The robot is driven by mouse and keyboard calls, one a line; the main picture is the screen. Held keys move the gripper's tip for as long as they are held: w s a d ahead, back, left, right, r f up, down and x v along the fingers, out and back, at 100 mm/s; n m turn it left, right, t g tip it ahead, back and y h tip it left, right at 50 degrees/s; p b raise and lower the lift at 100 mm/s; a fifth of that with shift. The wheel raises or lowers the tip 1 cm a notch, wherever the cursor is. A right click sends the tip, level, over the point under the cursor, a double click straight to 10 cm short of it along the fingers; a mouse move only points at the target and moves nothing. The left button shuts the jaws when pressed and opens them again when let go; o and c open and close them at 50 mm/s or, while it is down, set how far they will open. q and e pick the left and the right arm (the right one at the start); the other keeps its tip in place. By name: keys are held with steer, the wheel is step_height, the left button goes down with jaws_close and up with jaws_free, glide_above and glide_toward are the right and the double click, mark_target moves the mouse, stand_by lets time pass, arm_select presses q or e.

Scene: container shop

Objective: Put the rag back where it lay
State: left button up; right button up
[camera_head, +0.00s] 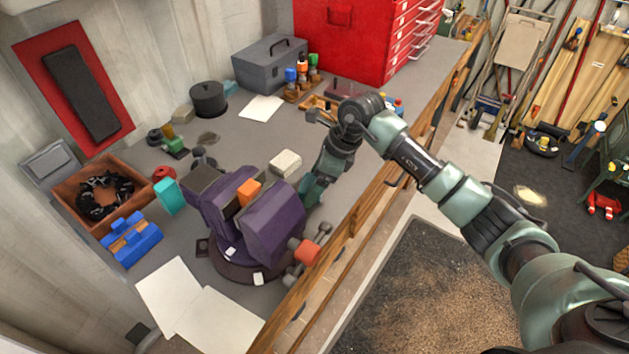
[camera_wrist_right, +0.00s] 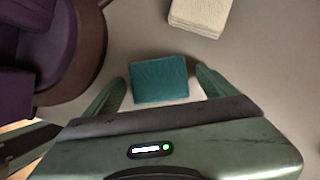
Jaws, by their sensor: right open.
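A teal, flat, cloth-textured piece, which looks like the rag (camera_wrist_right: 158,78), lies on the grey bench top (camera_wrist_right: 245,65) in the right wrist view. My right gripper (camera_wrist_right: 160,82) is open, with one finger on each side of it. In the head view my right gripper (camera_head: 312,190) reaches down beside the purple vise-like machine (camera_head: 262,222) and hides the teal piece. A cream folded stack (camera_head: 285,163) lies just beyond the gripper and also shows in the right wrist view (camera_wrist_right: 200,14). My left gripper is not in view.
The machine's round base (camera_wrist_right: 88,45) is close to the gripper's left in the wrist view. A wooden crate (camera_head: 75,184) and a blue block (camera_head: 131,247) stand at left. A grey toolbox (camera_head: 268,66) and red cabinet (camera_head: 360,45) stand behind. The bench edge (camera_head: 372,190) is at right.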

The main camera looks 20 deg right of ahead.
steer(key=shift+r, duration=0.25)
steer(key=b+v, duration=0.2)
steer(key=v, duration=0.9)
steer(key=shift+d+r+b, duration=0.2)
steer(key=shift+r+b, duration=0.1)
steer(key=shift+r, duration=0.05)
steer(key=shift+s, duration=0.1)
